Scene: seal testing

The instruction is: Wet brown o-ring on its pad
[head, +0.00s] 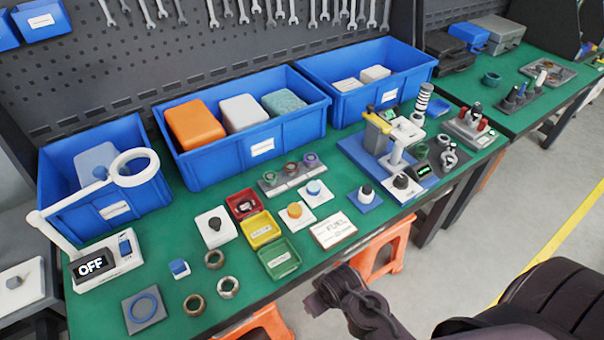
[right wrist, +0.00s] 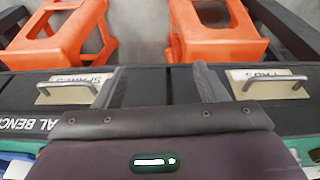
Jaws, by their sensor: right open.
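A grey rack (head: 292,180) near the middle of the bench holds a green ring (head: 270,178), a brownish ring (head: 291,169) and a purple ring (head: 311,160). Three brown-tan rings, one at the back (head: 214,260), one at the left (head: 194,305) and one at the right (head: 228,287), lie loose at the front left. I cannot tell which ring is the o-ring. A square grey pad (head: 133,322) with a blue ring on it lies left of them. My right gripper (head: 338,292) is open and empty, off the bench's front edge; its fingers (right wrist: 155,88) face the drawers. My left gripper is out of view.
Red (head: 240,206), yellow (head: 262,230) and green (head: 281,259) trays stand mid-bench. A magnifier lamp (head: 135,165) and blue bins (head: 240,150) stand behind. A blue-based press (head: 385,150) stands at the right. Orange stools (head: 380,253) stand below the front edge.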

